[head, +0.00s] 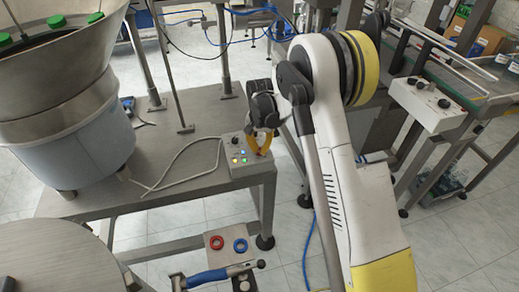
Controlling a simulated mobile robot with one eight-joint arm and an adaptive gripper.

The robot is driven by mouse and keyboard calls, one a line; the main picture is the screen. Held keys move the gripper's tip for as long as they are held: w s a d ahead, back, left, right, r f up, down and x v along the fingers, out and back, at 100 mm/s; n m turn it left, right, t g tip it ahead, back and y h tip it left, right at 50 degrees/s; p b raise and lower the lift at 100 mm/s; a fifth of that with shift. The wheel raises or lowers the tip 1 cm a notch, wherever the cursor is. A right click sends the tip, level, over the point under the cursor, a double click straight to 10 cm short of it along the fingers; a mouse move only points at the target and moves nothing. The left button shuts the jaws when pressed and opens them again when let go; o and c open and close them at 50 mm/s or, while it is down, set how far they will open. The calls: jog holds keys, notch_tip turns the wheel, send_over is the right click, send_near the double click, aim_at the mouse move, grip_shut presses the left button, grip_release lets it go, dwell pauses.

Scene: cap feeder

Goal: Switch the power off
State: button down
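The lettering on the box is too small to read.
A large metal feeder bowl (75,65) with green caps stands on the table's left. A second control box (427,103) is on the conveyor frame at the right. A red ring (216,242) and a blue ring (240,245) lie on a plate below the table's front edge.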

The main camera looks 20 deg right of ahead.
jog(key=shift+n, duration=0.4)
jog(key=n, duration=1.1)
dwell(0.4)
jog(key=c, duration=1.5)
grip_release()
jog(key=shift+c, duration=0.2)
notch_tip(320, 180, up, 12)
